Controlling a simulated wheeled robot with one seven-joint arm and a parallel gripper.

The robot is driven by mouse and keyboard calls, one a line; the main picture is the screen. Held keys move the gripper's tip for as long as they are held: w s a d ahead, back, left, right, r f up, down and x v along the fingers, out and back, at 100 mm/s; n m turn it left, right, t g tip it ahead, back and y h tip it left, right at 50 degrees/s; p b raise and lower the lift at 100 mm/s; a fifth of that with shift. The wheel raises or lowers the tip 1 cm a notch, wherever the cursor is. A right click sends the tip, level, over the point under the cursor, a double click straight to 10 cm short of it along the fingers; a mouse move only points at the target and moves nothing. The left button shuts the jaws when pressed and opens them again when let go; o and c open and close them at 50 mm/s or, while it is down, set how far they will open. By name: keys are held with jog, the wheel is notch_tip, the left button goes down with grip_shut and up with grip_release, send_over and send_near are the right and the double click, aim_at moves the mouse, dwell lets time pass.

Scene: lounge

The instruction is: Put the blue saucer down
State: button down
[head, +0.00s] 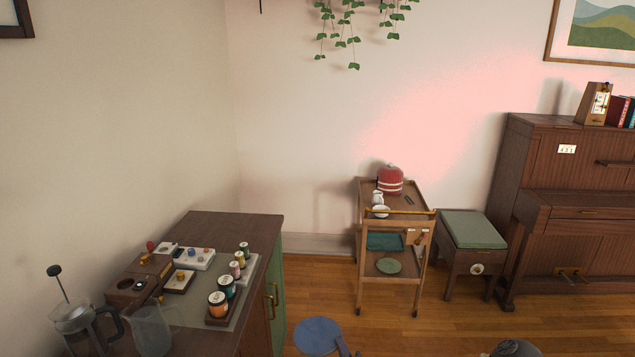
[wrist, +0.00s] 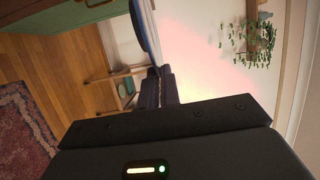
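The blue saucer (head: 317,335) is at the bottom of the head view, in the air over the wood floor. My gripper (head: 344,346) holds it by its right edge; only a small dark part of the gripper shows there. In the wrist view, the saucer (wrist: 153,35) is seen nearly edge-on at the top, and the dark fingers of my gripper (wrist: 160,78) are closed at its rim. The far side of the grip is hidden.
A dark-topped cabinet (head: 215,228) at left holds a French press (head: 80,322), a glass jug (head: 150,330) and several jars. A wooden trolley (head: 408,218) carries a red domed item (head: 390,181) and white crockery. A green-topped stool (head: 470,226) and a piano (head: 560,200) stand right.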

jog(key=s+d+f+m+h+p, duration=0.2)
jog(key=s+d+m+h, duration=0.1)
jog(key=d, duration=0.6)
jog(key=shift+s+f+t+h, duration=0.2)
jog(key=shift+s+t+h, duration=0.1)
jog(key=shift+s+h, duration=0.55)
jog(key=s+d+f, duration=0.4)
jog(key=d+f, duration=0.1)
jog(key=d, duration=0.2)
jog(key=shift+s+f, duration=0.15)
jog(key=shift+f, duration=0.1)
jog(key=shift+a, duration=0.1)
